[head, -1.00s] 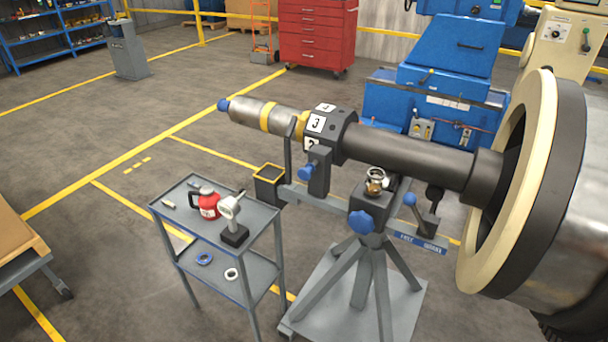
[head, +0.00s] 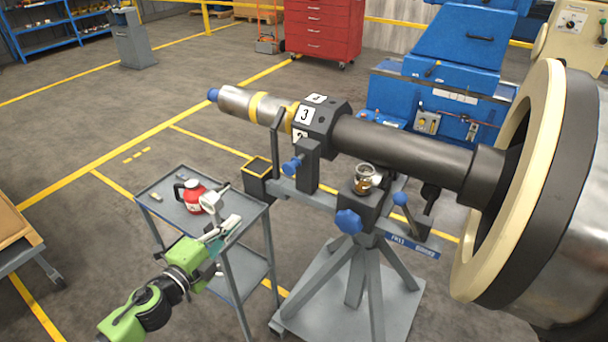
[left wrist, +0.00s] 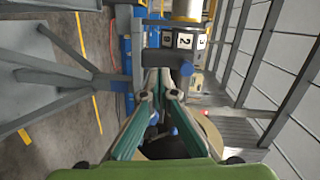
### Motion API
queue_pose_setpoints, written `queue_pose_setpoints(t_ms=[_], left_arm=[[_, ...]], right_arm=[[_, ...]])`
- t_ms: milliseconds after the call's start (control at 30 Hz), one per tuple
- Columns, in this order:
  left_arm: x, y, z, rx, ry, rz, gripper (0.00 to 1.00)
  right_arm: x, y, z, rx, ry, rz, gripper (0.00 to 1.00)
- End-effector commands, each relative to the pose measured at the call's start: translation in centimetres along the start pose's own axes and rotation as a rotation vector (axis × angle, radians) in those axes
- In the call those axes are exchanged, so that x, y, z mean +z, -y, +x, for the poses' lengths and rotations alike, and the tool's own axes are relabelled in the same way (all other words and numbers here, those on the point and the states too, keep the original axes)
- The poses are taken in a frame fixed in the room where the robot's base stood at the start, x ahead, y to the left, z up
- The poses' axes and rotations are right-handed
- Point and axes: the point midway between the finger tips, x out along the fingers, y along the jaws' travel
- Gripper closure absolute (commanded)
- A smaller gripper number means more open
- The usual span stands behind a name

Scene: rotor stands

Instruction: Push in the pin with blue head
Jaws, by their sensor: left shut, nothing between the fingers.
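The pin with the blue head (head: 291,165) sticks out to the left from a dark upright block on the rotor stand, below the numbered hub (head: 322,125). My left gripper (head: 233,222) is shut and empty. It shows lower left of the pin, over the right edge of the tool cart, apart from the pin. In the left wrist view the closed fingers (left wrist: 168,78) point towards the stand. A blue round part, likely the pin head (left wrist: 187,68), shows just beyond them, with the numbered hub above. My right gripper is out of view.
The cart (head: 165,186) holds a red pot (head: 197,198). The stand also carries a blue star knob (head: 348,222), a blue-ball lever (head: 400,199) and a glass jar (head: 364,180). A shaft runs right to a big rotor (head: 535,190).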

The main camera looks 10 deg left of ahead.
Motion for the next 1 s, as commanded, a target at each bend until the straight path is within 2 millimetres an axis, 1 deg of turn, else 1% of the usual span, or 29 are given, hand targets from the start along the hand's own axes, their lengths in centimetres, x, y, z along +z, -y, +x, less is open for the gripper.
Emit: queue_pose_setpoints(t_ms=[33, 100, 200, 333, 467, 767, 900, 1000], left_arm=[[-1.4, 2.1, -0.1, -0.032, -0.038, 0.049, 1.0], [-2.8, 4.0, -0.3, -0.063, -0.072, 0.094, 1.0], [-3.8, 5.3, -0.3, -0.085, -0.095, 0.125, 1.0], [-4.0, 5.8, 0.4, -0.089, -0.096, 0.128, 1.0], [-4.2, 6.1, 2.0, -0.09, -0.097, 0.128, 1.0], [-4.7, 6.5, 7.5, -0.089, -0.096, 0.124, 1.0], [-5.0, 6.6, 10.1, -0.089, -0.095, 0.124, 1.0], [-5.1, 6.6, 11.6, -0.088, -0.096, 0.124, 1.0]], right_arm=[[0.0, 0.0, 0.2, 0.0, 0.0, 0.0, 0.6], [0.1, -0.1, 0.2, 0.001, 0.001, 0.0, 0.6], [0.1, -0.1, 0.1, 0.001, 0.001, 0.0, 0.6], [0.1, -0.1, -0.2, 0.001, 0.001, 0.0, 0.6], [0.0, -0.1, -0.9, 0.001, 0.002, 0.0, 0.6], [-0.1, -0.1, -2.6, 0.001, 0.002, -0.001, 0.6], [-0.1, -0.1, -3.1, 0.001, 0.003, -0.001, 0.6], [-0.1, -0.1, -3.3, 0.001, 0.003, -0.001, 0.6]])
